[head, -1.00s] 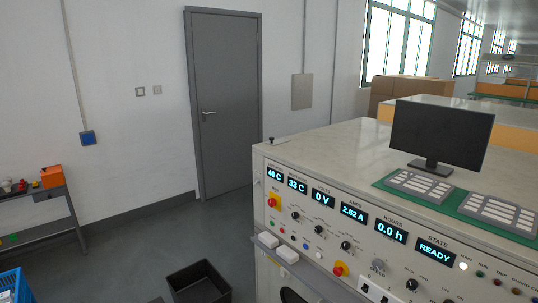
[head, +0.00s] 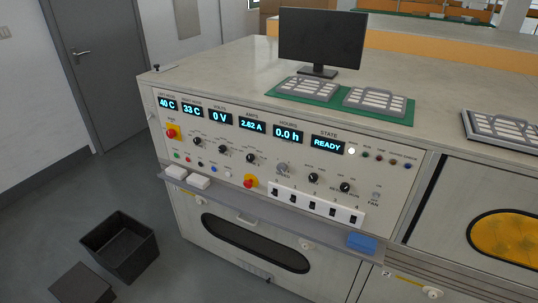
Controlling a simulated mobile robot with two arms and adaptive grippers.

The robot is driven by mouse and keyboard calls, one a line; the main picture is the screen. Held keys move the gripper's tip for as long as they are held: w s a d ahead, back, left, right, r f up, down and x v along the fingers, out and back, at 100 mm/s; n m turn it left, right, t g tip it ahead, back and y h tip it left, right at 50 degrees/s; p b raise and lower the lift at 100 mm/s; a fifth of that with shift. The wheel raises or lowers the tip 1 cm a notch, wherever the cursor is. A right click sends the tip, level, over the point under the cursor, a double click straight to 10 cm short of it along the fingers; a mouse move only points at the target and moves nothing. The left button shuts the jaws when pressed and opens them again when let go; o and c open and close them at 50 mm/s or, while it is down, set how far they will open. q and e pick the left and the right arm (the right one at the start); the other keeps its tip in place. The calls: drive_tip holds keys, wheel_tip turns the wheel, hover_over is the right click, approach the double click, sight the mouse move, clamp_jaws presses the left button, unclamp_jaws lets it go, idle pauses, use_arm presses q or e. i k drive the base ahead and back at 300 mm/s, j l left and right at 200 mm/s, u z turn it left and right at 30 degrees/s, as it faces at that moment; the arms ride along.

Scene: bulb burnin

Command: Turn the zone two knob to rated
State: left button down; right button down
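The control panel (head: 290,160) of the bench fills the middle of the head view. A row of three black knobs runs under the displays: a left one (head: 197,141), a middle one (head: 223,149) and a right one (head: 250,157). A larger grey knob (head: 282,168) and two more black knobs, one (head: 313,177) and another (head: 343,187), sit further right. The small lettering is too blurred to tell which is the zone two knob or where it points. Neither of my grippers is in view.
Displays read 40 C, 33 C, 0 V, 2.62 A, 0.0 h and READY (head: 327,144). Red stop buttons (head: 172,133) and a white switch strip (head: 316,205) are on the panel. A monitor (head: 320,40) stands on top. A black bin (head: 119,246) is on the floor.

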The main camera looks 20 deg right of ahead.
sight(222, 149)
drive_tip(key=i+j+z, duration=0.1)
drive_tip(key=z, duration=0.3)
drive_tip(key=i+j+z, duration=0.15)
drive_tip(key=z, duration=0.25)
drive_tip(key=i+j+z, duration=0.2)
drive_tip(key=z, duration=0.2)
